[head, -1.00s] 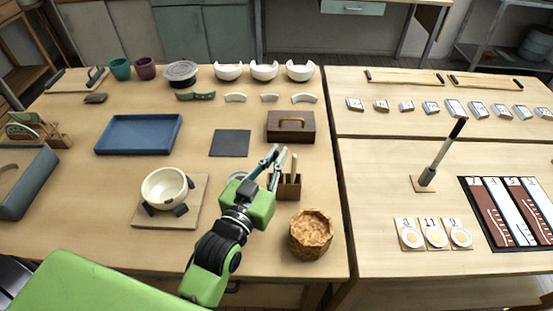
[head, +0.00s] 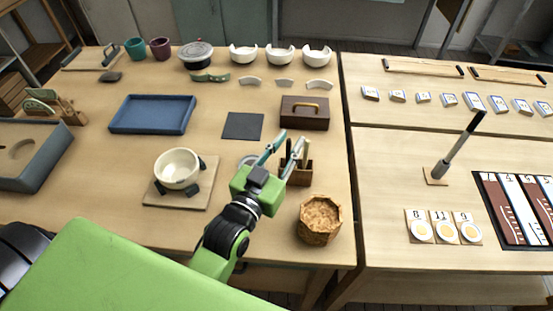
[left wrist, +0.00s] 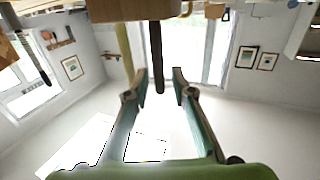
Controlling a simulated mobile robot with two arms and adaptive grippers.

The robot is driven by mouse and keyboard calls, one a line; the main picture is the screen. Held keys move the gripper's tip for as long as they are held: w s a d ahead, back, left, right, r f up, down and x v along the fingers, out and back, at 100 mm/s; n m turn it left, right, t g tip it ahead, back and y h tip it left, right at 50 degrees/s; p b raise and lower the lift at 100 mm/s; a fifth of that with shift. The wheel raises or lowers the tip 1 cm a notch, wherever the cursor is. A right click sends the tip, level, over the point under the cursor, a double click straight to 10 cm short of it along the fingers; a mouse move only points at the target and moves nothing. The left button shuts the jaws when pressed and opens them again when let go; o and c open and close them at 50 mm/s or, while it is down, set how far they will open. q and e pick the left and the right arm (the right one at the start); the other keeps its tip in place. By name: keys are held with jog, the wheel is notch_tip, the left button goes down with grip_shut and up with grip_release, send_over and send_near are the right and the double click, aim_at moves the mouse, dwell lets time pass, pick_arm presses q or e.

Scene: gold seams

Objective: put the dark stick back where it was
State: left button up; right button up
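My left gripper (head: 291,142) is at the small wooden stick holder (head: 300,175) near the right edge of the left table. In the left wrist view its fingers (left wrist: 159,74) are spread. The dark stick (left wrist: 156,50) runs between them, with a visible gap on each side. One end of the stick meets the brown holder (left wrist: 112,11) at the top of that view. A pale stick (left wrist: 124,45) stands in the same holder beside it. In the head view the fingers largely hide the dark stick. My right gripper is in neither view.
A cream bowl (head: 178,168) on a board is to the left, with a dark mat (head: 243,126) and blue tray (head: 152,113) farther back.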

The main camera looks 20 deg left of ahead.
pick_arm(q)
jog(key=s+a+b, duration=0.1)
jog(key=s, duration=1)
jog(key=shift+s+a+b, duration=0.15)
jog(key=shift+s+b, duration=0.1)
jog(key=shift+b, duration=0.1)
